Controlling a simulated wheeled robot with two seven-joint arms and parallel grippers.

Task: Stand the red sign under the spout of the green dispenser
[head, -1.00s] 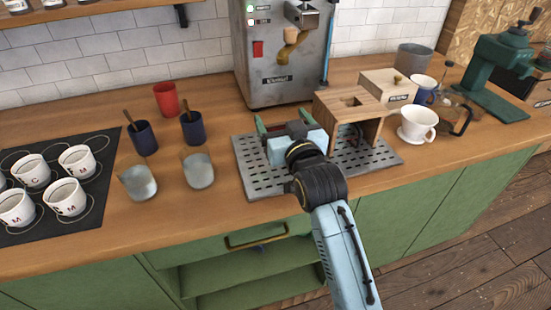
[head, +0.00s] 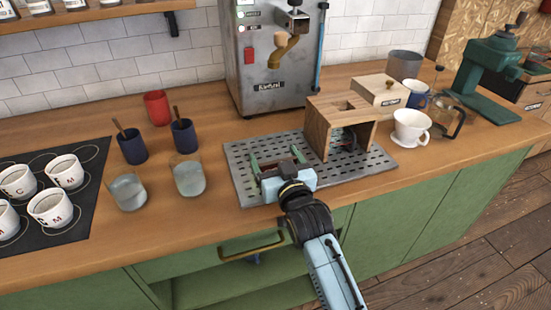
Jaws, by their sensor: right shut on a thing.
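My right gripper (head: 277,160) is low over the perforated metal tray (head: 236,160), left of the wooden box. Its two green fingers stand well apart. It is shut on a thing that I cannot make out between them. I see no clear red sign; a small dark and reddish shape (head: 350,138) shows inside the wooden box's open front. A dark green machine (head: 484,72) stands at the right rear; I cannot tell a spout on it. My left gripper is not in view.
The wooden box (head: 318,130) stands on the tray. To its right are a pale box (head: 376,97), a white dripper (head: 410,128) and a glass pot (head: 450,119). To the left are a red cup (head: 157,107), navy cups (head: 132,148) and glasses (head: 189,178).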

